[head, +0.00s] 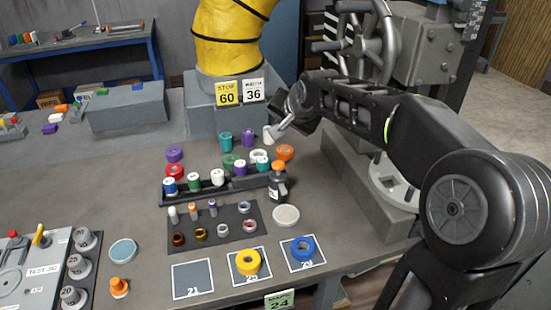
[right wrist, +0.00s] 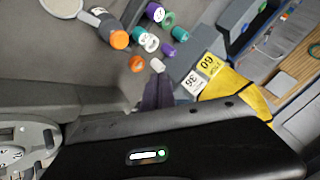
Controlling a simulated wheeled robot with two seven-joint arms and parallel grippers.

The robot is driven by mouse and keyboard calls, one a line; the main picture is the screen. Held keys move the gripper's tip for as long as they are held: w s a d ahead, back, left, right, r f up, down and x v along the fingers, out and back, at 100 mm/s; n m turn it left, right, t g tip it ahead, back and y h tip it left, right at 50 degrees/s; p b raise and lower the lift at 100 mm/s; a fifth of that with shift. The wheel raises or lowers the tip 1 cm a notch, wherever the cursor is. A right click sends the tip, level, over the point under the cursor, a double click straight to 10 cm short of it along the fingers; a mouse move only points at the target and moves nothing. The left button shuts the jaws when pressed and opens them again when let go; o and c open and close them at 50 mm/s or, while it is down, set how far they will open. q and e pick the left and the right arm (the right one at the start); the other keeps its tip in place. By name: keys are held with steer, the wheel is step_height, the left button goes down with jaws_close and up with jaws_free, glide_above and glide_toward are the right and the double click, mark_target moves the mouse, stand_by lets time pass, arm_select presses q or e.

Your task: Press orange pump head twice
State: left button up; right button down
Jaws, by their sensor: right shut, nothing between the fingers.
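A dark bottle (head: 279,186) with an orange pump head (head: 278,166) stands upright at the right end of the black rack. In the right wrist view the bottle (right wrist: 103,28) shows at the upper left, with the orange pump head (right wrist: 119,40) facing the camera. My right gripper (head: 269,134) reaches in from the right. It is shut and empty, behind the bottle and apart from the pump head. Its pale tip also shows in the right wrist view (right wrist: 158,66). My left gripper is in neither view.
The black rack (head: 215,188) holds several coloured spools. Loose rolls, including an orange one (head: 285,152), lie near the right gripper. A pale disc (head: 286,215) lies in front of the bottle. Yellow (head: 248,262) and blue (head: 302,248) rolls sit on front mats. A grey block stands behind.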

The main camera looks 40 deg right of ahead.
steer(key=b, duration=0.5)
glide_above(278, 162)
steer(key=s, duration=0.2)
steer(key=f, duration=0.7)
steer(key=shift+w+a+f, duration=0.15)
steer(key=shift+a, duration=0.15)
steer(key=shift+f+b, duration=0.8)
steer(key=shift+f, duration=0.05)
stand_by(0.5)
steer(key=shift+f+b, duration=0.35)
steer(key=shift+b, duration=0.2)
steer(key=shift+f+b, duration=1)
steer(key=shift+f, duration=0.1)
stand_by(0.8)
steer(key=shift+r, duration=0.15)
steer(key=shift+r+p, duration=0.9)
steer(key=shift+r, duration=0.45)
